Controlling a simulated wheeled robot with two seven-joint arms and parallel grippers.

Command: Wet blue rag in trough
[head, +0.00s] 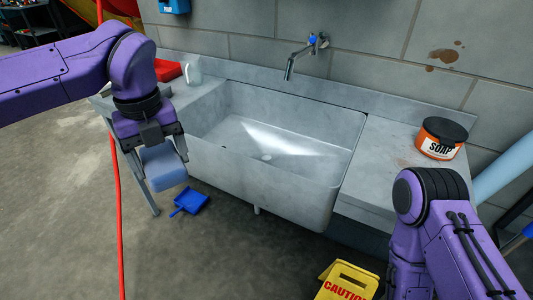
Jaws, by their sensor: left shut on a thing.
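My left gripper (157,152) is at the left, in front of the left end of the counter. It is shut on a folded light blue rag (164,170), which hangs below the fingers, outside the trough. The grey stone trough (345,150) is to the right of the gripper and looks empty, with a drain at its bottom. A metal tap (300,55) with a blue-marked handle sticks out of the wall above it. My right arm shows at the lower right, but its gripper is out of view.
An orange soap tub (441,138) with a black lid stands on the right counter. A red item (167,71) and a pale jug (193,71) stand on the left counter. A blue dustpan (189,202) and a yellow caution sign (347,281) are on the floor. A red hose hangs at left.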

